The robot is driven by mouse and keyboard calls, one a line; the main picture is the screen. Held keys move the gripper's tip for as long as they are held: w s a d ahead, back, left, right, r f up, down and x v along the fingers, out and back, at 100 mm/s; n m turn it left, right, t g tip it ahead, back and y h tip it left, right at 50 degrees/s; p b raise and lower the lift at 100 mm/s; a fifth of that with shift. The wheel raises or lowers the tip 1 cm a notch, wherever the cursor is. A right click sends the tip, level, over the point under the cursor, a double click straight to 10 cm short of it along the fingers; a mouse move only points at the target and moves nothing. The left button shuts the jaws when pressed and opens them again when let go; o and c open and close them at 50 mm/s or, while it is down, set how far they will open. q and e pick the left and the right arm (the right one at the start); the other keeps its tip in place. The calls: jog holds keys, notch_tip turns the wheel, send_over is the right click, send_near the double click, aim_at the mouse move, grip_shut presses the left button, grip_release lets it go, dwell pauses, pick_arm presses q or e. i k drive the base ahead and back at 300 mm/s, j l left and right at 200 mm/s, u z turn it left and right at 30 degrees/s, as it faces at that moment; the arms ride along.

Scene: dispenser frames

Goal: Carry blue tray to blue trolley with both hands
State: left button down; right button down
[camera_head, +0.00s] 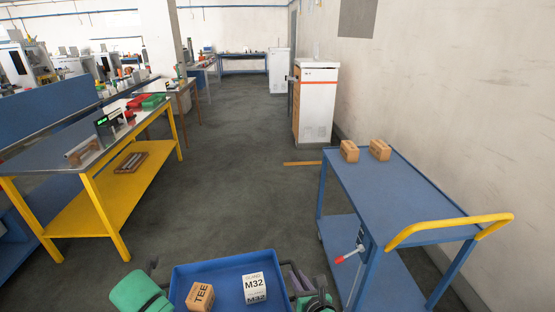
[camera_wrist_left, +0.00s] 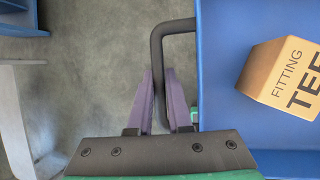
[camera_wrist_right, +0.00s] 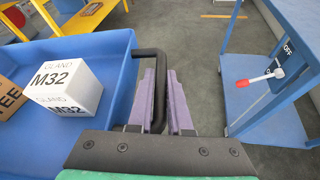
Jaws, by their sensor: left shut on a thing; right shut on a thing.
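The blue tray (camera_head: 222,272) is at the bottom of the head view. It carries a brown TEE box (camera_head: 200,296) and a white M32 box (camera_head: 255,288). My left gripper (camera_wrist_left: 166,95) is shut on the tray's black left handle (camera_wrist_left: 156,45). My right gripper (camera_wrist_right: 167,95) is shut on the black right handle (camera_wrist_right: 152,55). In the head view the right gripper (camera_head: 296,278) shows beside the tray. The blue trolley (camera_head: 415,195) stands ahead on the right, apart from the tray. It has a yellow push handle (camera_head: 445,226).
Two brown boxes (camera_head: 349,151) (camera_head: 379,150) stand at the trolley's far end; the rest of its top is clear. A yellow-legged table (camera_head: 90,165) is on the left. A white cabinet (camera_head: 316,105) stands behind the trolley. Grey floor (camera_head: 235,190) lies open ahead.

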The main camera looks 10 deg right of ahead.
aim_at(399, 197)
jog(key=i+z, duration=0.15)
jog(key=i, duration=0.7)
jog(key=i+j+z, duration=0.1)
jog(key=i, duration=0.8)
jog(key=i+z, duration=0.25)
jog(key=z, duration=0.15)
jog(key=i+j+z, duration=0.15)
jog(key=z, duration=0.25)
jog(key=i+j+z, duration=0.25)
jog(key=z, duration=0.2)
jog(key=i+z, duration=0.2)
jog(key=z, duration=0.2)
jog(key=i+z, duration=0.2)
jog(key=z, duration=0.2)
jog(key=i+z, duration=0.2)
jog(key=z, duration=0.25)
jog(key=i+j+z, duration=0.15)
jog(key=z, duration=0.25)
jog(key=i+z, duration=0.15)
jog(key=i+j, duration=0.05)
